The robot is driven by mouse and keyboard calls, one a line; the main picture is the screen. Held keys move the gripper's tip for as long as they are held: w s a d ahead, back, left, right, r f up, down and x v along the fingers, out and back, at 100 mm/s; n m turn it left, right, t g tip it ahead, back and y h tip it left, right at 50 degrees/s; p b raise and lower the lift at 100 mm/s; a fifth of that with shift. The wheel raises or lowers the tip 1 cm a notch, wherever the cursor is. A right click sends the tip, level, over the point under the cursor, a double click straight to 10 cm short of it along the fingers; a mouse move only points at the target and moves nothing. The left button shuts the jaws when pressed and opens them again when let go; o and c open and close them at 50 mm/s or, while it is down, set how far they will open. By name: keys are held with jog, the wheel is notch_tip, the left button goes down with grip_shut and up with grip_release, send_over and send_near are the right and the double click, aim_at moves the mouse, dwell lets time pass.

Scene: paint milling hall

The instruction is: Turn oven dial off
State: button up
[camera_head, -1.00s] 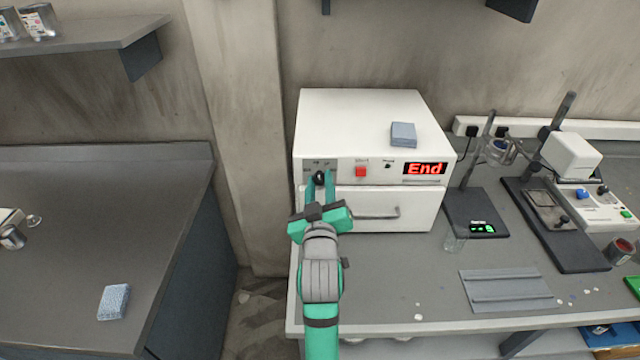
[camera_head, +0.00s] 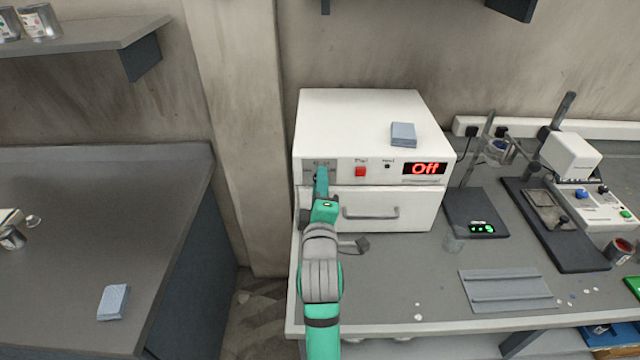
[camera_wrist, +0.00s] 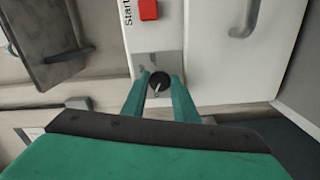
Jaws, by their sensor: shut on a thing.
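The white oven (camera_head: 365,115) stands on the grey bench, and its display (camera_head: 425,168) reads "Off" in red. My gripper (camera_head: 321,172) is at the left of the oven's front panel, rolled so that its fingers line up one behind the other in the head view and hide most of the dial. In the wrist view the round black dial (camera_wrist: 160,82) with a light pointer mark sits between the two green fingertips of my gripper (camera_wrist: 160,85), which are shut on it. The red button (camera_head: 360,171) is to the right of the dial; it also shows in the wrist view (camera_wrist: 148,9).
The oven's drawer-like door with a grey handle (camera_head: 372,213) is closed, just right of my gripper. A blue-grey sponge-like block (camera_head: 403,134) lies on the oven's top. A scale (camera_head: 477,213) and stands are to the right. The bench front is mostly clear.

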jog(key=shift+n, duration=1.2)
jog(key=o, duration=0.8)
jog(key=s, duration=1)
jog(key=shift+s, duration=0.4)
